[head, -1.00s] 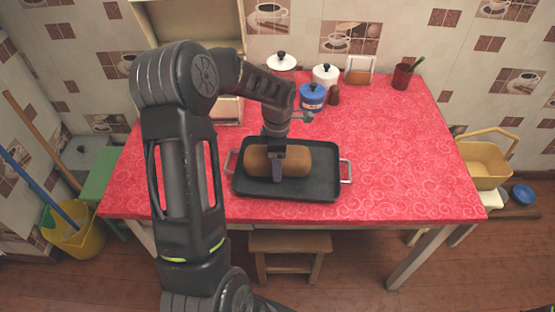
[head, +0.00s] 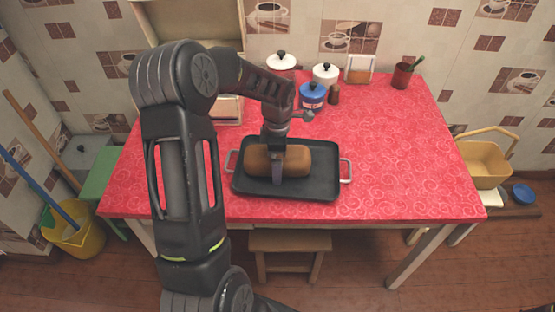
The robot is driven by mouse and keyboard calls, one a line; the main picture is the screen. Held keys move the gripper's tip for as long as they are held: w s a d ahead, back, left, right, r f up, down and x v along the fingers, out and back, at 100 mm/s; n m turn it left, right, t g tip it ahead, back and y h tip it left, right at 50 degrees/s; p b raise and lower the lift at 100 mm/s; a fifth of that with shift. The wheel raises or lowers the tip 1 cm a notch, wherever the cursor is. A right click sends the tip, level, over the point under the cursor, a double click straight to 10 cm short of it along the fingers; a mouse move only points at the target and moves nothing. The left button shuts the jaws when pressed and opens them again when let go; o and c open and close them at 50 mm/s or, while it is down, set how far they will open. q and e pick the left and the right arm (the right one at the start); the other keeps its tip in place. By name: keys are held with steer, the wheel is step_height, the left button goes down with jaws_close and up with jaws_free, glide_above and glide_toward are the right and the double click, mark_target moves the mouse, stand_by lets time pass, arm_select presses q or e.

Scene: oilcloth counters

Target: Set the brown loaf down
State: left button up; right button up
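The brown loaf (head: 297,163) lies lengthwise over the dark tray (head: 318,188), within its rim. Whether its underside touches the tray floor is hard to tell. My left gripper (head: 277,166) reaches down over the loaf's middle from above, with one finger in front of its near side. The other finger is hidden behind the loaf, so the gap between the fingers and the loaf does not show. My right gripper is not in view.
The tray has a metal handle at each end and sits on the red table (head: 400,165) near its front edge. A blue pot (head: 312,97), white pots (head: 325,76) and a dark red cup (head: 402,76) stand at the back. The table's right side is clear.

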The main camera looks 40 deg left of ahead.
arm_select(q)
steer(key=shift+r, duration=0.55)
step_height(320, 180, up, 11)
steer(key=shift+b, duration=0.35)
